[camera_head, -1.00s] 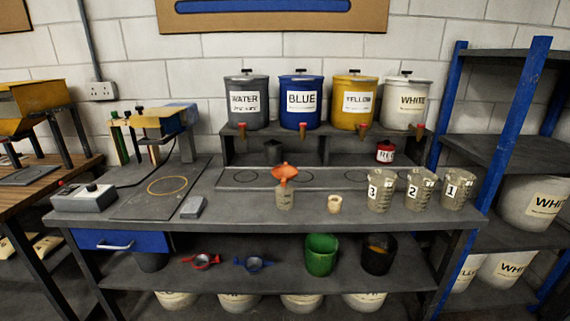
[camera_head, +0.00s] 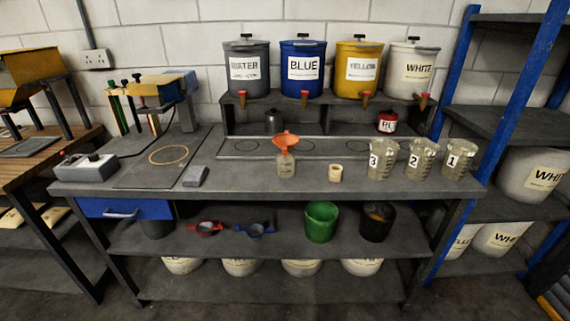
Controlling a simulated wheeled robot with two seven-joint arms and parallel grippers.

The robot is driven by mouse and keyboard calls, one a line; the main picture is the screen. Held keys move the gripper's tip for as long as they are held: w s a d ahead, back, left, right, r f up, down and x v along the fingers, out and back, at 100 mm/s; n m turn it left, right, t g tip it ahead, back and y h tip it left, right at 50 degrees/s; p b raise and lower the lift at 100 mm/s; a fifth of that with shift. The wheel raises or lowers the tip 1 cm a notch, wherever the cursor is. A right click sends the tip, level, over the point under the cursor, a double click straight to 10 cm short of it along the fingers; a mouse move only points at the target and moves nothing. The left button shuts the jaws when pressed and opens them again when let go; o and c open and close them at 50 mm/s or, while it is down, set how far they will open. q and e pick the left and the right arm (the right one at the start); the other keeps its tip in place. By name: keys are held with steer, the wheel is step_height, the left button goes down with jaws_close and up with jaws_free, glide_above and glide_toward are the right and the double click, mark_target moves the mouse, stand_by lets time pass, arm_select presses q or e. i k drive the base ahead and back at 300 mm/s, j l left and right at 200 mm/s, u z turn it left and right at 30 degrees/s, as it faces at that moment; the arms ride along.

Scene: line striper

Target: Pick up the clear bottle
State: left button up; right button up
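A small clear bottle (camera_head: 286,163) stands upright on the grey workbench (camera_head: 250,184), near the middle of its top. An orange funnel (camera_head: 285,141) sits in the bottle's mouth and covers its neck. A small beige cup (camera_head: 335,173) stands to the bottle's right. Neither of my grippers shows in the head view.
Clear beakers numbered 3 (camera_head: 381,159), 2 (camera_head: 421,159) and 1 (camera_head: 459,160) stand at the bench's right. Labelled paint tanks, including a blue one (camera_head: 302,68), stand on a raised shelf behind. A grey block (camera_head: 195,176) lies left of the bottle, with bare bench between.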

mark_target(286, 165)
steer(key=i+l, duration=0.15)
steer(key=l, duration=0.15)
steer(key=i+l+u, duration=0.2)
steer(key=i+l, duration=0.15)
steer(key=l, duration=0.25)
steer(key=i+l, duration=0.15)
steer(key=l, duration=0.2)
steer(key=i+l+u, duration=0.1)
steer(key=l, duration=0.2)
